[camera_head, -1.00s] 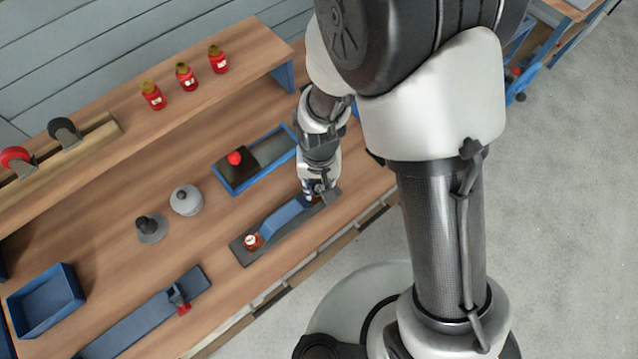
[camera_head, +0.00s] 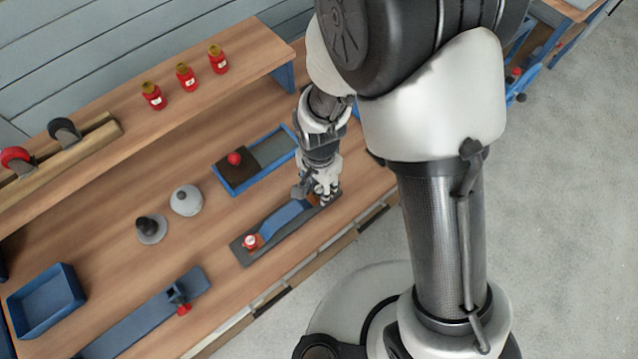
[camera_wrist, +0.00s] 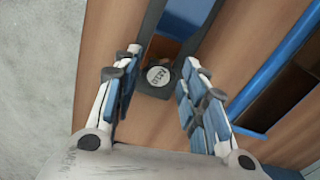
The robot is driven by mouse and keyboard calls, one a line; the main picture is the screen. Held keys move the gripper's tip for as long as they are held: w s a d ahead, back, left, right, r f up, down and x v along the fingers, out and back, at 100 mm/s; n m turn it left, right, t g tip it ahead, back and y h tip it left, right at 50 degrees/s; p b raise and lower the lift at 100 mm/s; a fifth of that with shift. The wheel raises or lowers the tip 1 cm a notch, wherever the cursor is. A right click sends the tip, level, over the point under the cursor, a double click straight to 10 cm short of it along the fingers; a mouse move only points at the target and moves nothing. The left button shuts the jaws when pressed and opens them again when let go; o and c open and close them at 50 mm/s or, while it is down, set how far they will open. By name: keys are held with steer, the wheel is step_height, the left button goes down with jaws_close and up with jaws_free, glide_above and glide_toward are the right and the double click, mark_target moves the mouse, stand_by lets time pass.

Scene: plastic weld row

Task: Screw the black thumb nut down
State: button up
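In the head view my gripper (camera_head: 325,195) is low over the right end of the fixture and hides the nut there. A red-and-white round cap (camera_head: 250,241) is at the fixture's left end.
A blue tray (camera_head: 220,177) with a red knob (camera_head: 235,158) lies behind the fixture. A grey domed piece (camera_head: 186,201) and a dark knobbed piece (camera_head: 150,229) stand to the left. A long blue plate (camera_head: 145,318) and an empty blue bin (camera_head: 47,300) lie farther left. Bare tabletop separates them.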

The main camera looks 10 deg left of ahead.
steer(key=shift+o, duration=0.3)
steer(key=n, duration=0.5)
steer(key=shift+s, duration=0.1)
steer(key=n, duration=0.4)
steer(key=shift+d, duration=0.1)
steer(key=n, duration=0.4)
steer(key=shift+n, duration=0.4)
steer(key=n, duration=0.5)
steer(key=shift+n, duration=0.4)
steer(key=shift+c, duration=0.6)
